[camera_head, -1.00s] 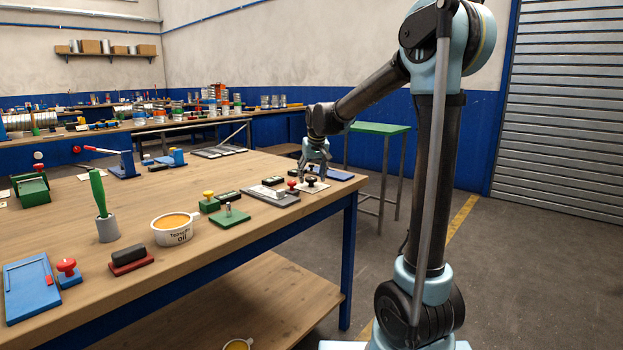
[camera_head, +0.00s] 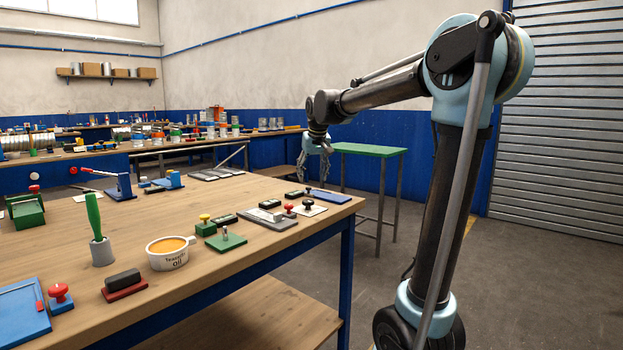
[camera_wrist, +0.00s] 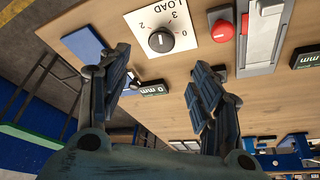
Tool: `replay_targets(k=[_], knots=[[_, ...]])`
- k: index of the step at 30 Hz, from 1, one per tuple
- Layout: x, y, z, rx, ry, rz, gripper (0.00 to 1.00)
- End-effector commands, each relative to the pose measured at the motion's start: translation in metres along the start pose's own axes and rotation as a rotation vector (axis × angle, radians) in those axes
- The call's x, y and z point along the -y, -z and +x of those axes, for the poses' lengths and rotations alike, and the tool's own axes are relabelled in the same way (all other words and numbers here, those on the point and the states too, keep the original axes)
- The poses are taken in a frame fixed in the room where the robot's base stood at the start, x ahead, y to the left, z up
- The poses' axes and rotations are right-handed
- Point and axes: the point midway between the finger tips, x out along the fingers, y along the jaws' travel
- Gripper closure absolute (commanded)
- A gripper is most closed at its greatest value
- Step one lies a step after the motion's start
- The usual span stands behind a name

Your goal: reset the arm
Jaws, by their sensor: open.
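My gripper (camera_head: 318,165) hangs from the raised arm above the far right part of the workbench, clear of the tabletop. Its two fingers are spread with nothing between them, as the wrist view (camera_wrist: 160,80) also shows. Below it on the bench are a white plate marked LOAD (camera_head: 317,211) with a black knob (camera_head: 308,204). The knob and plate show near the top of the wrist view, apart from the fingers.
The wooden workbench (camera_head: 130,230) holds a red knob (camera_head: 289,208), a tub of oil (camera_head: 168,260), a brush in a grey cup (camera_head: 102,250) and a blue panel (camera_head: 328,196). A green-topped table (camera_head: 370,149) stands behind. The floor at right is clear.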

Motion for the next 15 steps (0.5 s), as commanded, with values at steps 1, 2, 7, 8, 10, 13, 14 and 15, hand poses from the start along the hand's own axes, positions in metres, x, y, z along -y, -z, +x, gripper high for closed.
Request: replay_targets(k=[1,2,7,8,10,13,14,15], knots=[[0.0,0.0,0.0,0.0,0.0,0.0,0.42],[0.0,0.0,0.0,0.0,0.0,0.0,0.42],[-0.005,-0.007,-0.001,0.003,-0.002,0.005,0.42],[-0.007,-0.011,-0.001,0.005,-0.004,0.008,0.42],[-0.016,-0.027,-0.003,0.011,-0.009,0.017,0.42],[-0.033,-0.059,-0.005,0.024,-0.018,0.037,0.42],[-0.038,-0.07,-0.005,0.029,-0.021,0.043,0.42],[-0.045,-0.086,-0.006,0.036,-0.025,0.052,0.42]])
